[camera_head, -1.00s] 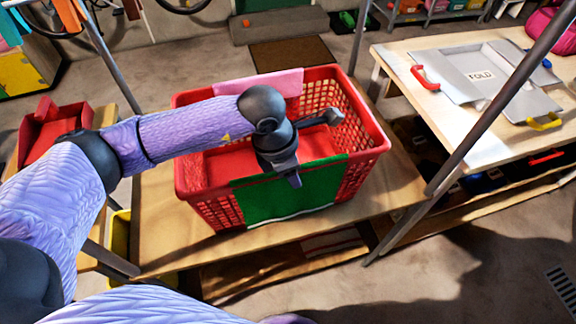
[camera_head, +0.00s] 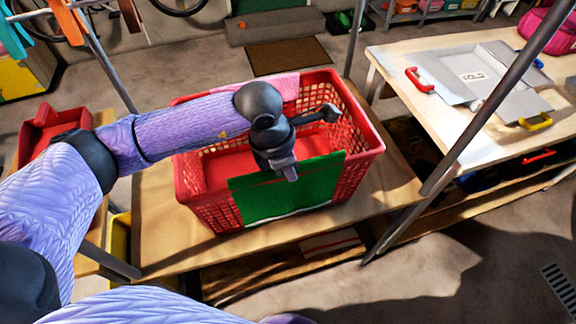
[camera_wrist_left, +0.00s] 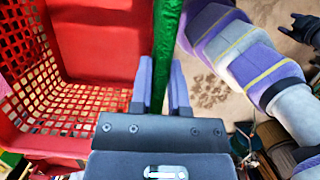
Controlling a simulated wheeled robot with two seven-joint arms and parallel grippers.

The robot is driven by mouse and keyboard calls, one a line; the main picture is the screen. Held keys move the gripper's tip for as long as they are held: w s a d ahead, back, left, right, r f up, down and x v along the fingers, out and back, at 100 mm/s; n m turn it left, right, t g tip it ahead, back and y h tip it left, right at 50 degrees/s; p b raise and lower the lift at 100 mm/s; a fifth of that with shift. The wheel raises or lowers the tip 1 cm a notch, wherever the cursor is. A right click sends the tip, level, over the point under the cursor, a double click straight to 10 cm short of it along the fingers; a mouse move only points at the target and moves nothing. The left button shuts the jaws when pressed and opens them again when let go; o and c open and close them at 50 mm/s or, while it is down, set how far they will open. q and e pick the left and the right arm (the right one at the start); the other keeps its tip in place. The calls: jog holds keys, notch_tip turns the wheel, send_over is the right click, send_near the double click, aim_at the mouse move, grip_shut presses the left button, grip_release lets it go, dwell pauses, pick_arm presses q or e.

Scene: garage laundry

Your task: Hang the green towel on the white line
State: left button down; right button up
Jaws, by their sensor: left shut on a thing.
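The green towel (camera_head: 300,194) hangs at the near side of the red basket (camera_head: 367,157), its top edge along the near rim. My left gripper (camera_head: 290,173) points down at the middle of that top edge and is shut on the towel. In the left wrist view, the towel (camera_wrist_left: 169,35) runs as a thin green strip between the two fingers (camera_wrist_left: 160,85), with the red basket (camera_wrist_left: 95,45) to its left. I cannot make out the white line in either view.
A pink cloth (camera_head: 282,86) lies over the basket's far rim. The basket stands on a wooden bench (camera_head: 160,235). Slanted metal poles (camera_head: 480,125) rise on both sides. A table (camera_head: 385,62) with a grey folding board (camera_head: 440,85) stands at right, and a red bin (camera_head: 45,125) at left.

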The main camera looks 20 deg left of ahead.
pick_arm(q)
jog(key=shift+w+d+p+v, duration=0.2)
jog(key=shift+p+v, duration=0.6)
jog(key=shift+v, duration=0.35)
jog(key=shift+w+d+p+v, duration=0.1)
jog(key=shift+d+p+v, duration=0.15)
jog(key=shift+p+v, duration=0.75)
jog(key=shift+w+d+p+v, duration=0.2)
jog(key=shift+p+v, duration=0.4)
jog(key=shift+v, duration=0.75)
jog(key=shift+r, duration=0.15)
